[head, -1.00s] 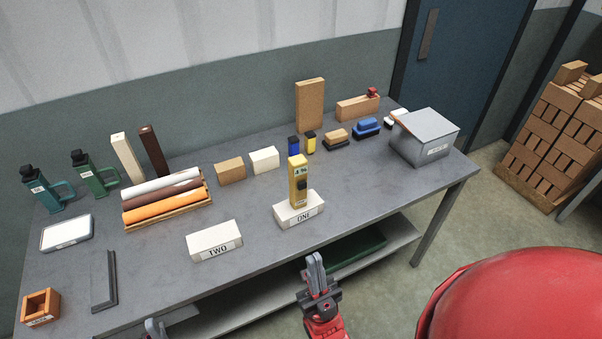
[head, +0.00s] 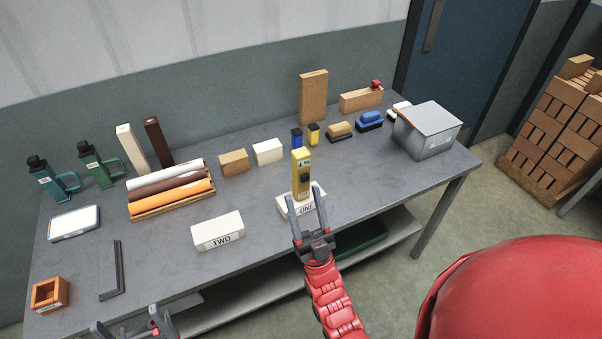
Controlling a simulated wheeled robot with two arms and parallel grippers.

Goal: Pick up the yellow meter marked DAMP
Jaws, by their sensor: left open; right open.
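The yellow meter (head: 301,168) stands upright on the white block labelled ONE (head: 284,207), near the front edge of the table. Its lower part is partly hidden by my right gripper, and I cannot read the word DAMP on it. My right gripper (head: 305,205) is open, with its fingers pointing up the picture at the block and the meter's lower part. I cannot tell whether it touches either. My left gripper (head: 128,333) is open and empty at the bottom edge of the picture, in front of the table and far from the meter.
The white block labelled TWO (head: 218,230) lies left of the meter. Behind the meter are small blue (head: 296,139) and yellow (head: 314,135) items and brushes (head: 339,131). A grey box (head: 428,130) stands at the right end. Rolls in a tray (head: 170,190) lie left. Table between blocks is clear.

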